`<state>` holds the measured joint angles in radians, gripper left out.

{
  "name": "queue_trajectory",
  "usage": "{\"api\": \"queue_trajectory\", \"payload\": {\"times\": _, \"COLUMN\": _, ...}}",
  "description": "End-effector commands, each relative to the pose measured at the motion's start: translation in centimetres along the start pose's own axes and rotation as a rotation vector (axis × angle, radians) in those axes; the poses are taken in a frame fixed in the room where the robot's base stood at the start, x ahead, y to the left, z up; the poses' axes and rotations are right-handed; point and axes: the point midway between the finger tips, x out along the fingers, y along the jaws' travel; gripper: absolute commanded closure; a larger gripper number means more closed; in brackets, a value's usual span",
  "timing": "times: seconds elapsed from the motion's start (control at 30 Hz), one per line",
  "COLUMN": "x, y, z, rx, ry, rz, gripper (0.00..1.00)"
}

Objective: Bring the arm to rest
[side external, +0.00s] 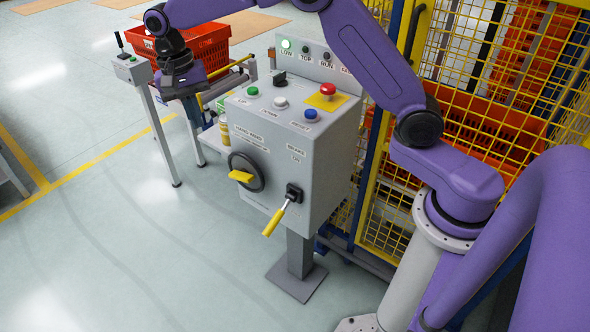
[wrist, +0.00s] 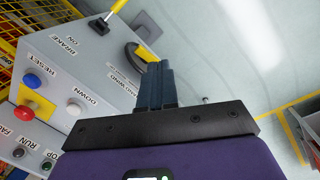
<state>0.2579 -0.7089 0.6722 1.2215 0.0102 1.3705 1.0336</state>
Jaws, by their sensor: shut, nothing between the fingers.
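My gripper (side external: 194,112) hangs at the upper left in the side view, to the left of a grey control box and apart from it. In the wrist view my gripper (wrist: 158,70) has its two dark blue fingers side by side and touching, with nothing between them. The grey control box (side external: 325,150) stands on a post; it also shows in the wrist view (wrist: 75,60). My arm arches over the box from the right.
The box carries a red mushroom button (side external: 327,90), several coloured buttons, a black dial with a yellow grip (side external: 241,176) and a yellow-handled brake lever (side external: 275,220). Orange totes (side external: 200,45) stand behind. A yellow mesh fence (side external: 460,70) stands at right.

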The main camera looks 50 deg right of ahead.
Motion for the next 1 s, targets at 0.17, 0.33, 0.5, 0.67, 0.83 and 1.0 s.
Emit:
{"api": "queue_trajectory", "payload": {"times": 0.17, "x": -1.2, "y": 3.0, "z": 5.9, "rx": -0.297, "ry": 0.028, "rz": -0.014, "gripper": 1.0}}
{"api": "queue_trajectory", "payload": {"times": 0.33, "x": -1.4, "y": 6.9, "z": 11.0, "rx": -0.581, "ry": 0.055, "rz": -0.025, "gripper": 1.0}}
{"api": "queue_trajectory", "payload": {"times": 0.5, "x": -0.8, "y": 11.8, "z": 15.6, "rx": -0.866, "ry": 0.081, "rz": -0.032, "gripper": 1.0}}
{"api": "queue_trajectory", "payload": {"times": 0.67, "x": 0.4, "y": 17.1, "z": 19.3, "rx": -1.135, "ry": 0.107, "rz": -0.038, "gripper": 1.0}}
{"api": "queue_trajectory", "payload": {"times": 0.83, "x": 2.3, "y": 22.9, "z": 22.1, "rx": -1.406, "ry": 0.134, "rz": -0.043, "gripper": 1.0}}
{"api": "queue_trajectory", "payload": {"times": 1.0, "x": 4.1, "y": 26.9, "z": 23.6, "rx": -1.598, "ry": 0.153, "rz": -0.044, "gripper": 1.0}}
